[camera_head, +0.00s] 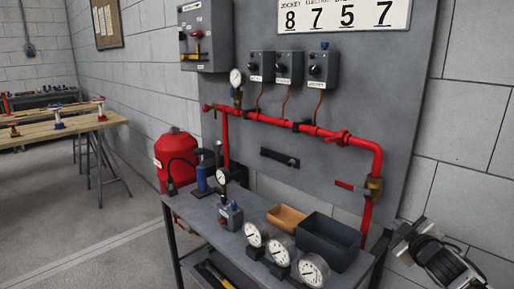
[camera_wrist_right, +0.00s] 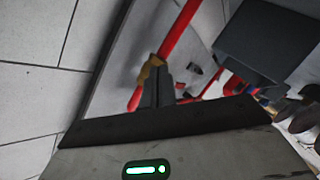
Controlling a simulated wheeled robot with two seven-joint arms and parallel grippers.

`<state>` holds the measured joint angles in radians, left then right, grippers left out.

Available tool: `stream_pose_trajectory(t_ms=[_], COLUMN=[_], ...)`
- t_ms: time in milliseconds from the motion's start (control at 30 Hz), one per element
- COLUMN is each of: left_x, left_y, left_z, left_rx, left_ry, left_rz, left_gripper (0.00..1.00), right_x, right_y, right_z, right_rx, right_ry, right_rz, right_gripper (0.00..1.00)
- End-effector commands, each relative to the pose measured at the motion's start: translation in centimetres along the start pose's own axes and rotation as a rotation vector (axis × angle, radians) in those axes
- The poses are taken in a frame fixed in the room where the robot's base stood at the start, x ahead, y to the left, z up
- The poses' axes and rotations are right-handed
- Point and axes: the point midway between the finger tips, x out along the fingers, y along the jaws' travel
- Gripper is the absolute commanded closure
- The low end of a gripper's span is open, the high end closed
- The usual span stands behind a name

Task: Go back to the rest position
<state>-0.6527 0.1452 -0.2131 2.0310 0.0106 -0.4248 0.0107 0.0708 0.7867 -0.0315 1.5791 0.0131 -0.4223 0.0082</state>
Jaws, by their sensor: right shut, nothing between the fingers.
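My right gripper (camera_head: 406,236) is at the lower right of the head view, beside the right end of the grey bench and in front of the block wall. In the right wrist view its dark fingers (camera_wrist_right: 163,88) are together and empty. Behind them in that view are a red pipe (camera_wrist_right: 182,30) and a brass valve (camera_wrist_right: 151,70); I see no contact with them. The same brass valve (camera_head: 374,186) sits on the red pipe in the head view, left of and above the gripper. My left gripper is out of view.
The grey bench (camera_head: 200,208) carries several gauges, an orange-brown tray (camera_head: 287,217) and a dark bin (camera_head: 328,241). A grey panel (camera_head: 345,110) with red pipework stands behind. A red tank (camera_head: 176,158) is left of it. Floor (camera_head: 90,235) is clear at lower left.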

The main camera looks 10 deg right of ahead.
Motion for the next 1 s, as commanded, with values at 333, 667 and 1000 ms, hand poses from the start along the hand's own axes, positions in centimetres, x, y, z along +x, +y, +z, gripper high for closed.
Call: stream_pose_trajectory(t_ms=[333,667,1000], left_x=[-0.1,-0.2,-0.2], left_y=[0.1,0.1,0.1], left_z=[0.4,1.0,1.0], left_rx=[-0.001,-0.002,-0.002], left_ry=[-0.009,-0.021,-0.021], left_rz=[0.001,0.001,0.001], left_gripper=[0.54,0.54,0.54], right_x=[-9.9,-24.6,-27.8], right_y=[-22.0,-35.2,-36.9], right_z=[2.8,0.9,-0.2], right_rx=[0.195,0.496,0.577], right_ry=[-0.052,-0.149,-0.178], right_rz=[-0.345,-0.578,-0.611], right_gripper=[1.0,1.0,1.0])
